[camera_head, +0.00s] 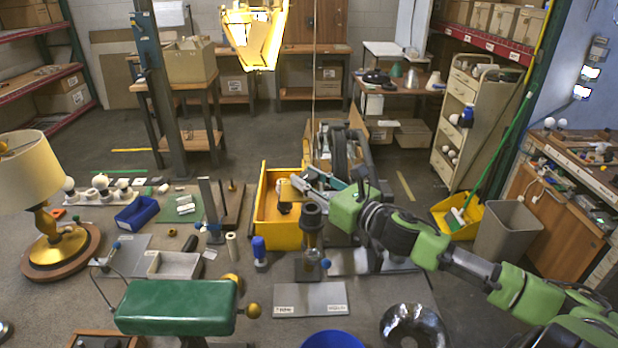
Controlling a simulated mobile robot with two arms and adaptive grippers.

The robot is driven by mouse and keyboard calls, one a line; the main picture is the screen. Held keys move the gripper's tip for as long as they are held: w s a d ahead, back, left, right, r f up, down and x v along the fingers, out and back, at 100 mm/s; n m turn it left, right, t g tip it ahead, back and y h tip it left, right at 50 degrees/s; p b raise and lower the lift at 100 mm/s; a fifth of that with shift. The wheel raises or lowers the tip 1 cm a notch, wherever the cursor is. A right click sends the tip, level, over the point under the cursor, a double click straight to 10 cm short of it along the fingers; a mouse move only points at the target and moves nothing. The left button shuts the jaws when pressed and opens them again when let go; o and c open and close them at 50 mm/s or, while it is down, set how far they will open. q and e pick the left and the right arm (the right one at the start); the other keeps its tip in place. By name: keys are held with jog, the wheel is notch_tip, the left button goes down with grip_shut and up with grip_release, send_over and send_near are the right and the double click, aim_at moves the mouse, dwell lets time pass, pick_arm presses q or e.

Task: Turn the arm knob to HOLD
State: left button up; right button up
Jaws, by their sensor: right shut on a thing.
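My right gripper (306,181) reaches in from the right, over the right rim of a yellow bin (278,236). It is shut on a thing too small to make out. A pale part (290,191) shows by its fingertips, but I cannot tell whether it is the thing held. I cannot make out an arm knob or a HOLD mark. The grey plate (310,299) in front has lettering too small to read. My left gripper is out of view.
A green-shaded lamp (178,307) fills the front left, and a brass lamp with a cream shade (28,172) stands at far left. A blue-capped bottle (260,251), a blue bin (137,213) and a shallow tray (174,265) crowd the bench. A blue bowl (332,340) is in front.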

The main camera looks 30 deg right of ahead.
jog(key=shift+h, duration=0.3)
jog(key=o, duration=1.2)
jog(key=shift+c, duration=0.2)
jog(key=shift+s+d+f, duration=0.1)
jog(key=shift+s, duration=0.45)
jog(key=s+d, duration=0.1)
jog(key=s, duration=0.9)
jog(key=shift+s+d, duration=0.3)
jog(key=shift+s, duration=0.05)
